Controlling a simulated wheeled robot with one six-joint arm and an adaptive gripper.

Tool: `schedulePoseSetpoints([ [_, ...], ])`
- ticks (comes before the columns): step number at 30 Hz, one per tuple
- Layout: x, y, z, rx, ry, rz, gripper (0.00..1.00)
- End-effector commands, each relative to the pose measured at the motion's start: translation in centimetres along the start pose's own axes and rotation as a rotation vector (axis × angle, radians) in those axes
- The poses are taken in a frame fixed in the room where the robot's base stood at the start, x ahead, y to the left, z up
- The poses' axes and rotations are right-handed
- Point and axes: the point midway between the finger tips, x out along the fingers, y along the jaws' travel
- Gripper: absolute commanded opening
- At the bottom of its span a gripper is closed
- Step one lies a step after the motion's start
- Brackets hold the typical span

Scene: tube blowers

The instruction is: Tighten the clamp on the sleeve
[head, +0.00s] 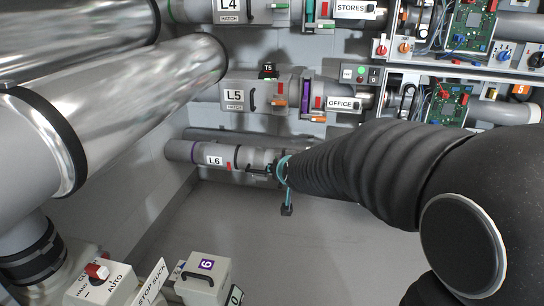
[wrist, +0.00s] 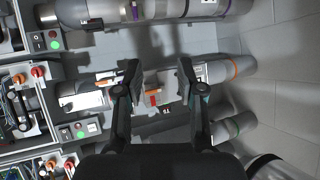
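My gripper (wrist: 158,76) is open in the wrist view, with its two dark fingers apart and nothing held between them. Behind the gap is the middle pipe row, with an orange lever (wrist: 153,91) and a small red tab (wrist: 153,101). My arm covers much of the right, and my gripper (head: 285,190) shows only in part, with teal and black pieces before pipe L6 (head: 215,160). I cannot tell which clamp fits the task, nor its tightness.
Large silver ducts (head: 120,120) fill the left. A switch box (head: 98,285) and a box marked 6 (head: 205,280) stand low in front. An OFFICE box (head: 343,104) and circuit panels (head: 455,100) are at the right. The floor (head: 250,235) below L6 is clear.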

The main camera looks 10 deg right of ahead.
Motion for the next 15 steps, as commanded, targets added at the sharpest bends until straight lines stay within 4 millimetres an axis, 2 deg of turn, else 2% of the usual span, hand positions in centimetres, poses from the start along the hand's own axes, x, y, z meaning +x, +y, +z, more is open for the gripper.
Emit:
schedulePoseSetpoints([
  [1, 2.2, -0.1, -0.1, 0.001, 0.024, 0.007, 0.39],
  [8, 10.6, 0.2, -0.8, 0.021, 0.184, 0.074, 0.39],
  [15, 18.1, 1.1, 1.1, 0.015, 0.346, 0.177, 0.39],
])
